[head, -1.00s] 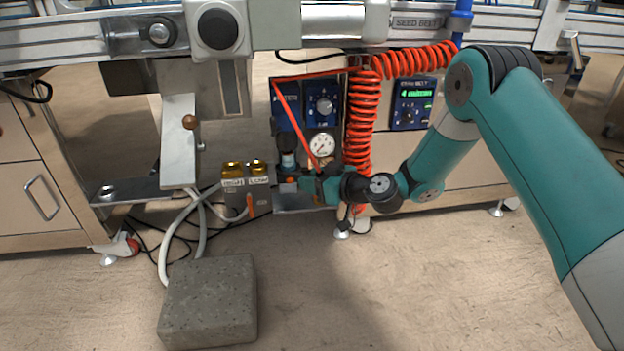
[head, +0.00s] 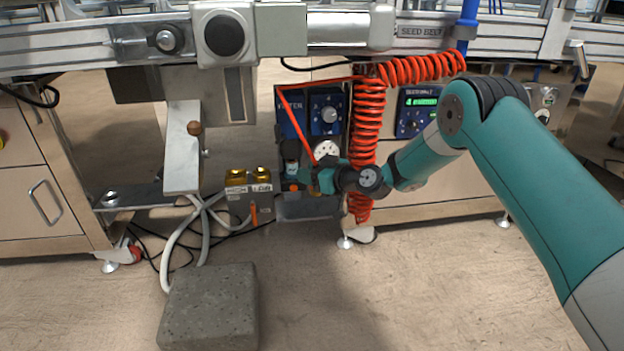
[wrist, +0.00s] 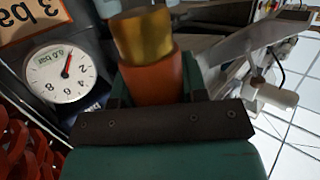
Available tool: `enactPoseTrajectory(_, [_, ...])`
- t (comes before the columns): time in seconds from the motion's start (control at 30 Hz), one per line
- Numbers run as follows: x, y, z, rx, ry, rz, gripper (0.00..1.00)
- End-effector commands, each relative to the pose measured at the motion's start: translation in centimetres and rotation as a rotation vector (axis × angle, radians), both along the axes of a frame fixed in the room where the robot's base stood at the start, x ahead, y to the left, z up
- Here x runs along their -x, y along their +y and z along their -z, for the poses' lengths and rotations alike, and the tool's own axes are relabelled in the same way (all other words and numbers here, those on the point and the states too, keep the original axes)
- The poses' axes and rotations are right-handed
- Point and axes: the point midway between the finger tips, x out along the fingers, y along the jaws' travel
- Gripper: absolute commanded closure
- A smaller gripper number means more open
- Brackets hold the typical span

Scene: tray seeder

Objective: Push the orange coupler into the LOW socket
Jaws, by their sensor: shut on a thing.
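The orange coupler (head: 293,187) is between the jaws of my gripper (head: 303,182). In the wrist view the coupler (wrist: 150,82) fills the jaws, with a brass cylinder (wrist: 145,37) directly beyond it; I cannot tell whether that cylinder belongs to the coupler. The grey socket block (head: 240,203) stands left of my gripper in the head view, with two brass sockets on top. The HIGH socket (head: 235,175) is on the left and the LOW socket (head: 262,174) on the right. In the head view the gripper looks apart from both, just right of the LOW socket.
A coiled red hose (head: 368,125) hangs behind my wrist, and a straight red stretch (head: 296,128) runs down to the gripper. A pressure gauge (wrist: 60,73) is close at left in the wrist view. A stone block (head: 208,308) lies on the floor at front left.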

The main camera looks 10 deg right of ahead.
Motion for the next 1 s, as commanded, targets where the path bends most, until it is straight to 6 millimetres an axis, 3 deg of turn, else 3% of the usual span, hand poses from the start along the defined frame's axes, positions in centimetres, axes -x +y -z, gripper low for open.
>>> enactPoseTrajectory(0.5, [-4.0, 0.4, 0.4, 0.000, -0.003, -0.001, 0.87])
enactPoseTrajectory(1.0, [-4.8, 0.5, 0.2, -0.001, -0.001, 0.000, 0.87])
